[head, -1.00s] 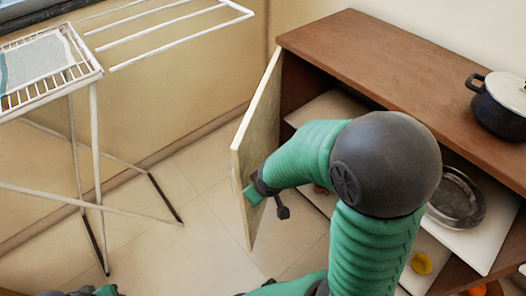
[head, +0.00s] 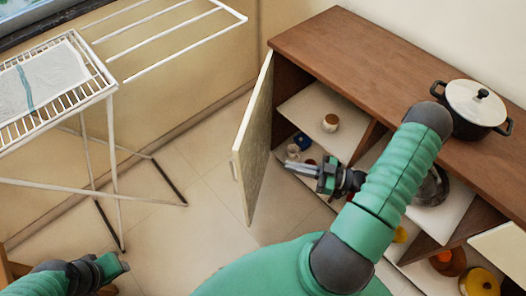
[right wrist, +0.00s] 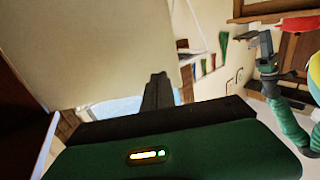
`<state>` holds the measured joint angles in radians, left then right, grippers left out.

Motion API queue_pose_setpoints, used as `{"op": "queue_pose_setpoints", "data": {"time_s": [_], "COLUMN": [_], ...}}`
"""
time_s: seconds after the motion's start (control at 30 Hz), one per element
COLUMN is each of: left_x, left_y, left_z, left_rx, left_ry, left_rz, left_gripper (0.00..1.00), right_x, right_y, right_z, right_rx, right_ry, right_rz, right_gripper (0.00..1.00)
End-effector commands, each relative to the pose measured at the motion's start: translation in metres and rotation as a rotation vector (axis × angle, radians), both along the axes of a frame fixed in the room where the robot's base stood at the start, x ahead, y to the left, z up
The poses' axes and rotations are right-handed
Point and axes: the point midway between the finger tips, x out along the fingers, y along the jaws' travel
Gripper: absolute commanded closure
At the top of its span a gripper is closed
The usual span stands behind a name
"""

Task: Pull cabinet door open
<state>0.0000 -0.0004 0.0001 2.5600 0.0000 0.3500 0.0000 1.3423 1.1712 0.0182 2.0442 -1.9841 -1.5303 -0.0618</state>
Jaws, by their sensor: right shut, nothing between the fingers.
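The cabinet (head: 390,75) has a brown top and open shelves. Its pale left door (head: 254,140) stands swung well out, with a small handle (head: 234,171) on its outer face. My right gripper (head: 290,166) is shut and empty, to the right of the door, on its inner side in front of the shelves, apart from the door in the head view. In the right wrist view a broad pale panel (right wrist: 110,45), apparently the door, lies beyond my dark fingers (right wrist: 157,93). My left gripper (head: 118,265) is low at the left, far from the door; its jaws are unclear.
A black pot with a white lid (head: 472,105) stands on the cabinet top. Shelves hold a jar (head: 330,123), a blue item (head: 302,141) and a metal dish (head: 430,188). A white drying rack (head: 105,90) stands left. Tiled floor (head: 200,220) between rack and door is clear.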

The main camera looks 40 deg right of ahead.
Motion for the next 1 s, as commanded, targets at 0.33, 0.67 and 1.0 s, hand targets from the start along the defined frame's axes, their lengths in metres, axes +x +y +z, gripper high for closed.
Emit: {"op": "queue_pose_setpoints", "data": {"time_s": [0.33, 0.67, 1.0], "left_x": [0.000, 0.000, 0.000], "left_y": [0.000, 0.000, 0.000], "left_z": [-0.008, -0.014, -0.014], "left_rx": [0.000, 0.000, 0.000], "left_ry": [0.001, 0.000, 0.000], "left_rz": [0.000, 0.000, 0.000], "left_gripper": [0.64, 0.64, 0.64], "right_x": [0.053, 0.101, 0.109], "right_y": [0.038, 0.076, 0.081], "right_z": [-0.003, -0.002, -0.002], "right_rx": [0.000, -0.003, -0.003], "right_ry": [0.001, 0.002, 0.004], "right_rz": [0.002, 0.001, -0.001], "right_gripper": [1.00, 1.00, 1.00]}}
